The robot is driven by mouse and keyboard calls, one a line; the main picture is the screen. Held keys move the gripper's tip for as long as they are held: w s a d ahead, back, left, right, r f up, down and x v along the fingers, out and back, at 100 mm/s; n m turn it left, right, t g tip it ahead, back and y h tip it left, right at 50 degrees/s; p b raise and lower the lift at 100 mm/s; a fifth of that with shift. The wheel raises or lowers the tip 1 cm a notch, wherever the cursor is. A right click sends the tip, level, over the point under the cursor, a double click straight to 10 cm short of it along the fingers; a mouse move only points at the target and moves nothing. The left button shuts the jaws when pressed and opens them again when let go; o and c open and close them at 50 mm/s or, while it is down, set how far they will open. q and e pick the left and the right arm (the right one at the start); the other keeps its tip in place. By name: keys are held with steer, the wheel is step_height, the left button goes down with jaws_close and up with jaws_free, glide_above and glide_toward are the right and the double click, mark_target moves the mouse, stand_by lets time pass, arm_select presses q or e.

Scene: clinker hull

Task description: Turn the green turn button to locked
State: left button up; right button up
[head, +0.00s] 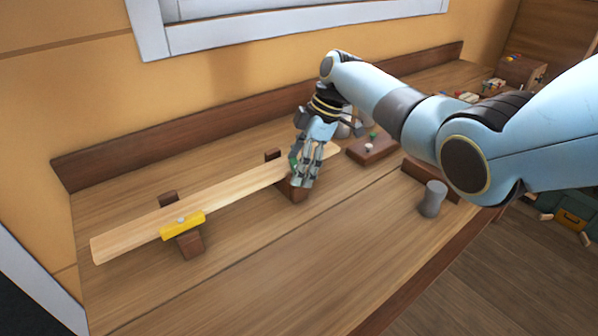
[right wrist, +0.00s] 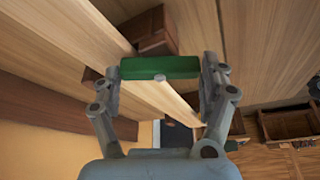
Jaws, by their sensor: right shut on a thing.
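The green turn button (right wrist: 160,68) lies between the two fingers of my right gripper (right wrist: 160,85) in the right wrist view. It is a green bar with a grey pivot at its middle, and it lies across the edge of a pale plank (right wrist: 165,100). In the head view my right gripper (head: 302,175) is at the right part of the plank (head: 135,233), shut on the button, which it mostly hides. A yellow turn button (head: 183,225) sits on the near-left brown block, lying along the plank's edge. My left gripper is not in view.
The plank rests on brown blocks (head: 190,244) on a wooden bench (head: 270,250). A grey cylinder (head: 433,198) stands to the right. A brown board (head: 372,150) with small knobs lies behind it. The front left of the bench is clear.

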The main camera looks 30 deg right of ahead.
steer(key=shift+n+g+b, duration=1)
steer(key=shift+n+b, duration=1.05)
steer(key=shift+n, duration=0.45)
steer(key=o, duration=1.1)
steer(key=shift+w, duration=0.1)
steer(key=shift+o, duration=0.2)
steer(key=shift+r, duration=0.1)
steer(key=v, duration=1.1)
steer(key=shift+d+r, duration=0.2)
steer(key=shift+r, duration=0.15)
